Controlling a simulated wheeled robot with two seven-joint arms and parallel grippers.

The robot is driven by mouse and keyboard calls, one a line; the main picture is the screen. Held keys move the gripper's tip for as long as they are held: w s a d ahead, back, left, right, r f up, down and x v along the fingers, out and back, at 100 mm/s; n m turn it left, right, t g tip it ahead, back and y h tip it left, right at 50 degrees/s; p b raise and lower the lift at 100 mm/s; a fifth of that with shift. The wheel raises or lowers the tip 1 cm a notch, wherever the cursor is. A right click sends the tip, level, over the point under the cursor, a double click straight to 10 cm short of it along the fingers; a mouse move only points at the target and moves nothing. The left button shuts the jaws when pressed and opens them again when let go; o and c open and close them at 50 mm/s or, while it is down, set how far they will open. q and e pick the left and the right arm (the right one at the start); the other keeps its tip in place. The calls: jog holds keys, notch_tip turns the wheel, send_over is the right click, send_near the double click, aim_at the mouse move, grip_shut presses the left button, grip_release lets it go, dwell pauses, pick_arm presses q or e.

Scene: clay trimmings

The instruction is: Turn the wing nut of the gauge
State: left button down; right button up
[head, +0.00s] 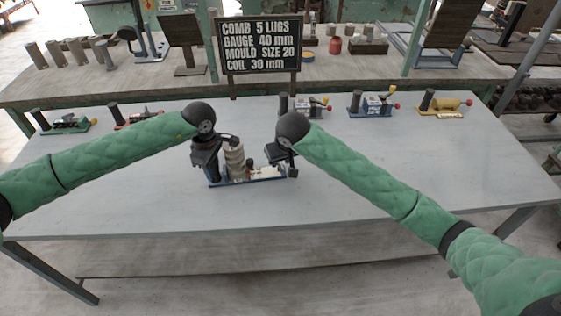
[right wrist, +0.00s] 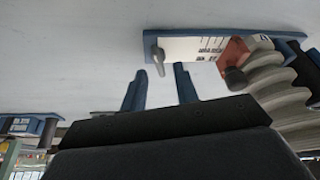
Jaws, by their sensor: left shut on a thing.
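The gauge (head: 262,179) stands on the bench between my two arms, with a blue base, a pale scale plate and a grey ribbed coil (head: 234,160) at its left end. In the right wrist view the gauge (right wrist: 205,46) shows its plate, a red block (right wrist: 235,52) with a dark knob, and a small grey wing nut (right wrist: 158,56) at the plate's end. My left gripper (head: 224,145) is shut at the coil end of the gauge; its exact grip is hidden. My right gripper (right wrist: 160,72) is open, its fingertips close to the wing nut; contact cannot be told.
Several similar gauges stand along the bench's far edge, including a blue one (head: 373,104) and a yellow one (head: 444,104). A black sign (head: 259,45) with sizes stands behind. The grey bench (head: 400,165) is clear in front and at the right.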

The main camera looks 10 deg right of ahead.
jog(key=v, duration=1)
jog(key=shift+s, duration=0.1)
pick_arm(q)
jog(key=c, duration=1)
grip_release()
